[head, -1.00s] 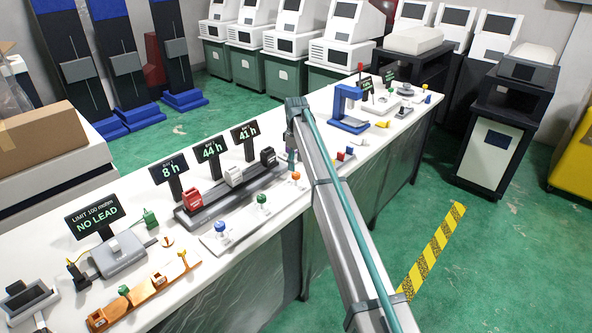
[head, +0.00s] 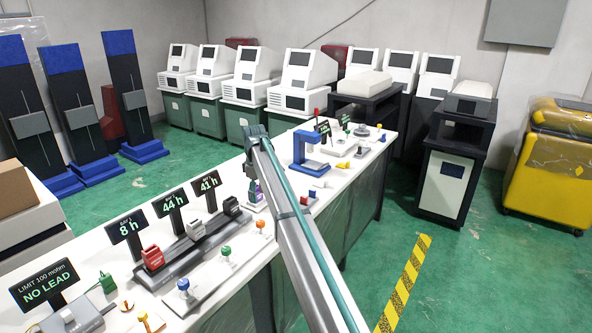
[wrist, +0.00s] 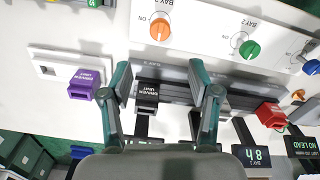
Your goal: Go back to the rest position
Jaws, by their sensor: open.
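My gripper (wrist: 160,72) is open and empty above the bench, its two teal fingers apart. In the wrist view a black driver unit (wrist: 147,95) shows between the fingers, on the dark bay rail below; I see no contact. A purple driver unit (wrist: 83,85) sits on a white plate to the left of the fingers, and a red unit (wrist: 271,115) is to the right. In the head view my arm reaches over the bench, and the purple unit (head: 256,193) shows near its end. The black (head: 231,206), grey (head: 195,229) and red (head: 152,257) units sit in the rail.
The white bench (head: 226,305) carries signs reading 8 h (head: 125,226), 44 h (head: 170,203) and 41 h (head: 207,183), knobs, and a blue press-like stand (head: 306,150). White machines line the back. A yellow cart (head: 545,185) stands at right. Green floor right of the bench is open.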

